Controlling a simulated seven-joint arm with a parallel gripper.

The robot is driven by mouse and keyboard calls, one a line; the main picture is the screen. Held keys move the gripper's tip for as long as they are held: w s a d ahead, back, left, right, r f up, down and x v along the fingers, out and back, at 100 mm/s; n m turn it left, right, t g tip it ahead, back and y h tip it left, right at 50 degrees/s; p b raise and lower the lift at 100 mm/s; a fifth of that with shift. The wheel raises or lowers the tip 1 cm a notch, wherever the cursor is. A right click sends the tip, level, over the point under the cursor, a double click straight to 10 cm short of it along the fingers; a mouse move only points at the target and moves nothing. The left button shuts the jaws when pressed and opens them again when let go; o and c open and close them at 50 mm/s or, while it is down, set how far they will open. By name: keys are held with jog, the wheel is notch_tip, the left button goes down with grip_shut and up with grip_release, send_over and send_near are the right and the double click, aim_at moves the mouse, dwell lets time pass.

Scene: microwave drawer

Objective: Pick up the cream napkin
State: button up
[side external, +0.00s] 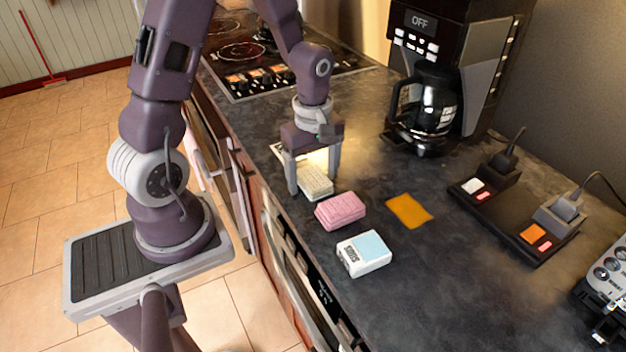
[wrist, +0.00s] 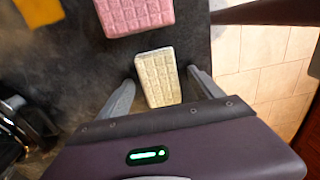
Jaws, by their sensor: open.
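The cream napkin (side external: 316,182) is a small quilted block lying on the dark countertop near its front edge. It also shows in the wrist view (wrist: 158,77), between the two fingers. My gripper (side external: 313,185) points down over it with its jaws open, one finger on each side. In the wrist view my gripper (wrist: 163,92) shows a gap between each finger and the napkin. Part of the napkin is hidden behind a finger in the side view and by the gripper body in the wrist view.
A pink quilted block (side external: 340,210) lies close beside the napkin, and a white and blue box (side external: 364,254) lies beyond it. An orange flat piece (side external: 409,210) lies to the right. A coffee maker (side external: 430,105) stands behind, with a stove (side external: 245,50) at the far left.

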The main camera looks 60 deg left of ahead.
aim_at(313, 176)
jog(key=c, duration=1.6)
jog(key=shift+o, duration=0.2)
notch_tip(313, 176, up, 10)
